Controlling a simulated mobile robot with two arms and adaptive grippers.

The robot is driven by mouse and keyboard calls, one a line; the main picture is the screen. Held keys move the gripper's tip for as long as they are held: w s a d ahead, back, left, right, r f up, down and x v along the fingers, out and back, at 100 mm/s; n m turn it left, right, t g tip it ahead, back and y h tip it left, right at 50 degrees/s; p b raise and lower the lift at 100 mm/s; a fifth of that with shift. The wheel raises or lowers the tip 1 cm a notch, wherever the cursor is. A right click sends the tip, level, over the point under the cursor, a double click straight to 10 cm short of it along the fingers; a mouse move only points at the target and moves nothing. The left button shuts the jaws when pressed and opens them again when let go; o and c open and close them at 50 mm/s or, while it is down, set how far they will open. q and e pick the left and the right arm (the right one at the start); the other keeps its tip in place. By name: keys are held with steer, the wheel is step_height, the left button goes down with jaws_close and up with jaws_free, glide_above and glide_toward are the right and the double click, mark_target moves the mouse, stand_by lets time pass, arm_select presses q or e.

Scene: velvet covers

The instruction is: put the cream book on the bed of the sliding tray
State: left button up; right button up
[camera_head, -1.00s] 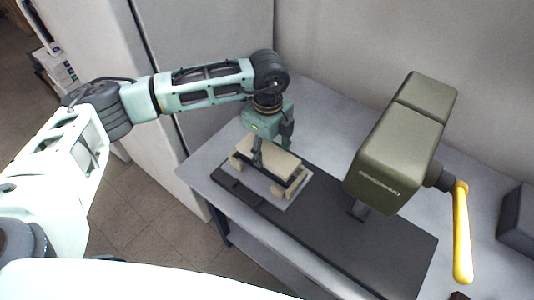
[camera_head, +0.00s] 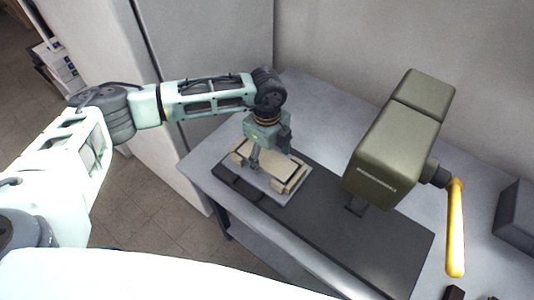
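The cream book (camera_head: 277,172) lies low over the light grey bed of the sliding tray (camera_head: 277,197), between cream side pieces at the tray's edges. It looks flat; whether it fully touches the bed is hidden. My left gripper (camera_head: 270,156) points down over the book, one finger at its near side and the other towards its far side. The frames do not show whether the fingers press on the book. My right gripper is not in view.
The tray sits at the left end of a long dark base (camera_head: 340,231) on a grey table (camera_head: 318,112). An olive press head (camera_head: 395,150) with a yellow handle (camera_head: 455,230) stands to the right. A grey box (camera_head: 517,212) is at the right edge.

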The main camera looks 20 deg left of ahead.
mark_target(266, 159)
arm_select(q)
steer(key=shift+r, duration=0.45)
step_height(266, 159, up, 12)
steer(key=b, duration=0.2)
steer(key=shift+f, duration=0.25)
steer(key=shift+s+f, duration=0.1)
